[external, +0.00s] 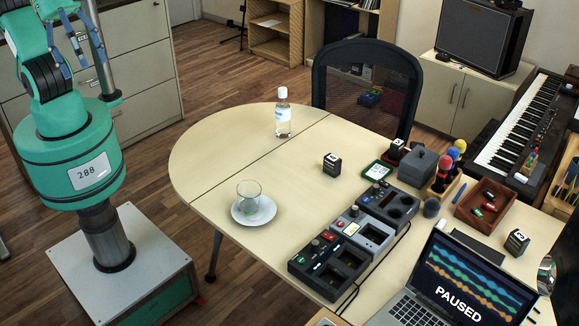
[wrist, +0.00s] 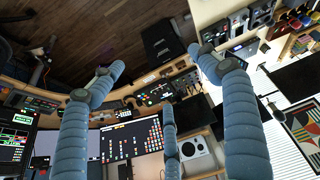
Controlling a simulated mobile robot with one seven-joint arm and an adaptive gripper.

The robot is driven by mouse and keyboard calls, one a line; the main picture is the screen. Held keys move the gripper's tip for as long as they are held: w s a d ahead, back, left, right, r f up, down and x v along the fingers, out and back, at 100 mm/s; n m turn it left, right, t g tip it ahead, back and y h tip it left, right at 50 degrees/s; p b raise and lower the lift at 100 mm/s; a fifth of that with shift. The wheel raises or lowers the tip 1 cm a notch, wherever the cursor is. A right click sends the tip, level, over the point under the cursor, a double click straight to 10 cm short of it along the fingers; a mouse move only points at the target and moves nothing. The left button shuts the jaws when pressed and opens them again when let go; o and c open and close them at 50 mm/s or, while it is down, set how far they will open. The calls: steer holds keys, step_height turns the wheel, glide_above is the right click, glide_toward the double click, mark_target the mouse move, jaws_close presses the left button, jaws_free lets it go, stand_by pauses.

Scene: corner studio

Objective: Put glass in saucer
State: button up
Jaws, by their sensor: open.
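A clear empty glass (external: 249,194) stands upright on a white saucer (external: 267,211) near the front left edge of the pale table. The saucer lies flat on the tabletop, and the glass looks to be resting inside its rim. My gripper (wrist: 155,75) shows in the wrist view with its blue padded fingers spread wide and nothing between them. In the external view my arm is folded at the upper left, well away from the glass and saucer. The wrist view shows neither the glass nor the saucer.
A clear bottle (external: 283,114) stands behind the saucer. Dark device boxes (external: 330,262) lie to the right, with a small black cube (external: 332,165) behind them. A laptop (external: 460,290) sits at the front right. The table's left end (external: 200,150) is clear. Monitors (wrist: 125,138) fill another desk.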

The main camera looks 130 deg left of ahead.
steer(key=s+m, duration=0.1)
steer(key=s+d+m, duration=0.1)
steer(key=s, duration=0.1)
steer(key=shift+s+d+r+m, duration=0.3)
steer(key=shift+m, duration=0.1)
steer(key=shift+f+b, duration=1.5)
